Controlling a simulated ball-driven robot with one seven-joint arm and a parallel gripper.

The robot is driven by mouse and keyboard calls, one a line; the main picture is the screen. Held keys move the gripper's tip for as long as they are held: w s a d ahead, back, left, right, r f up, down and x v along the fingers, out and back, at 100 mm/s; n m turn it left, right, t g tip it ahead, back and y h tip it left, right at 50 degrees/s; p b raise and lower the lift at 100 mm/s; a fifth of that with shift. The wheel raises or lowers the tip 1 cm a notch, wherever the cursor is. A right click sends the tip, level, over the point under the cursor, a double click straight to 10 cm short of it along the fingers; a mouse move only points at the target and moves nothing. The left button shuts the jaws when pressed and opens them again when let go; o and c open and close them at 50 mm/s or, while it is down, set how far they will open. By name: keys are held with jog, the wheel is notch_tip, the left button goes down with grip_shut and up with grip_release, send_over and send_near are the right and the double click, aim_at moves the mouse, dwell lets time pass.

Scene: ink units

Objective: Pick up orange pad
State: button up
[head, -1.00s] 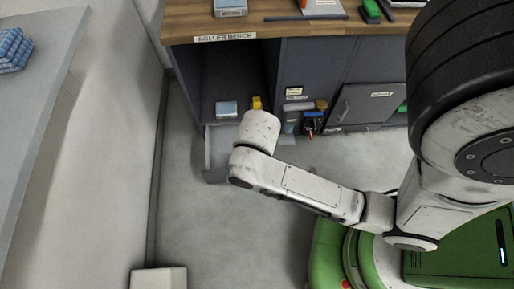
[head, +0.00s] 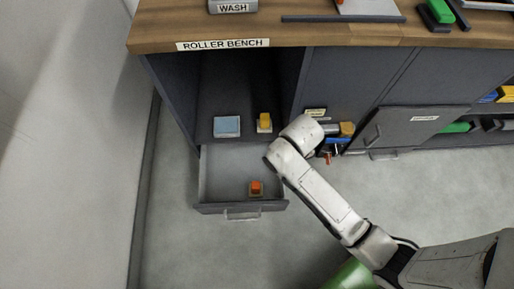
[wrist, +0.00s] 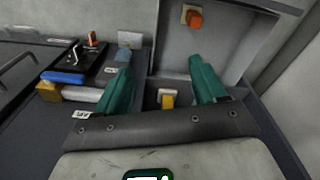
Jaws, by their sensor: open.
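The orange pad (head: 256,188) is a small orange block on a tan base. It sits inside the open grey drawer (head: 221,176), toward its front right. In the wrist view the orange pad (wrist: 194,18) shows near the top edge, beyond the fingertips and apart from them. My gripper (wrist: 158,66) has two green fingers spread wide with nothing between their tips. In the head view my arm reaches in from the lower right to the right of the drawer; the fingers cannot be made out there.
A yellow pad (head: 264,121) and a light blue block (head: 227,126) stand in the open bay behind the drawer. Rollers and tools (head: 341,131) are right of the bay. The wooden bench top (head: 330,33) overhangs. A wall (head: 75,150) is at left; the floor in front is clear.

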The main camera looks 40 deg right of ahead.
jog(key=w+a+f+m+b, duration=0.1)
jog(key=w+f+b, duration=0.1)
jog(key=f+b, duration=0.35)
jog(key=w+a+f+m+b, duration=0.1)
jog(key=w+a+f+b, duration=0.15)
jog(key=f, duration=0.55)
jog(key=m+b, duration=0.2)
jog(key=b, duration=0.4)
send_over(256, 185)
jog(key=shift+g+y, duration=0.3)
notch_tip(256, 185, down, 10)
jog(key=shift+w+f, duration=0.1)
jog(key=shift+f, duration=0.15)
notch_tip(256, 185, down, 10)
jog(key=b, duration=0.7)
jog(key=shift+a+f, duration=0.1)
jog(key=shift+f, duration=0.1)
jog(key=c, duration=1.2)
jog(key=shift+o, duration=0.2)
notch_tip(256, 185, up, 10)
jog(key=p, duration=0.6)
